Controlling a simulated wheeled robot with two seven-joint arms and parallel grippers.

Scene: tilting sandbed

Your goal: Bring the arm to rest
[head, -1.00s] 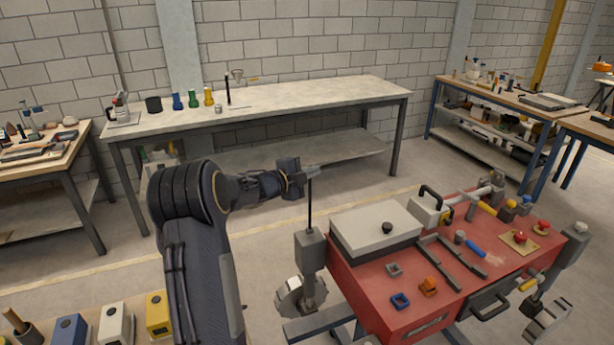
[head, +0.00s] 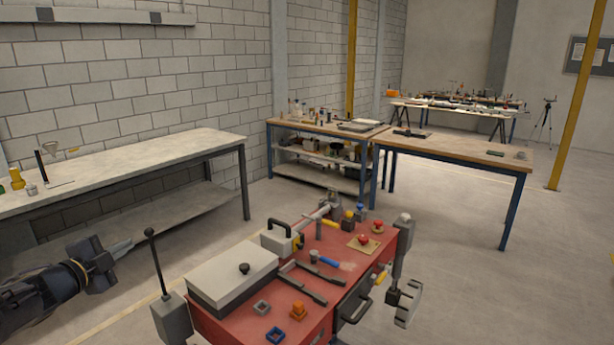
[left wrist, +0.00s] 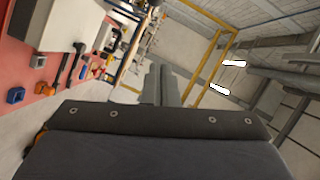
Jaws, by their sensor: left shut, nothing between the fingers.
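My left gripper (head: 130,243) is at the left of the head view, shut and empty. Its fingertips are just left of the black knob of an upright lever (head: 157,262), with a small gap in the picture. The lever rises from a grey block (head: 172,318) at the left side of a red-topped bench (head: 232,322). In the left wrist view the two grey fingers (left wrist: 161,84) lie together with nothing between them. My right gripper is not in view.
The red bench carries a grey lidded box (head: 232,278), an orange block (head: 298,309), a blue square piece (head: 275,336) and a red button (head: 364,239). A long pale table (head: 150,160) stands behind. Open floor (head: 450,280) lies to the right.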

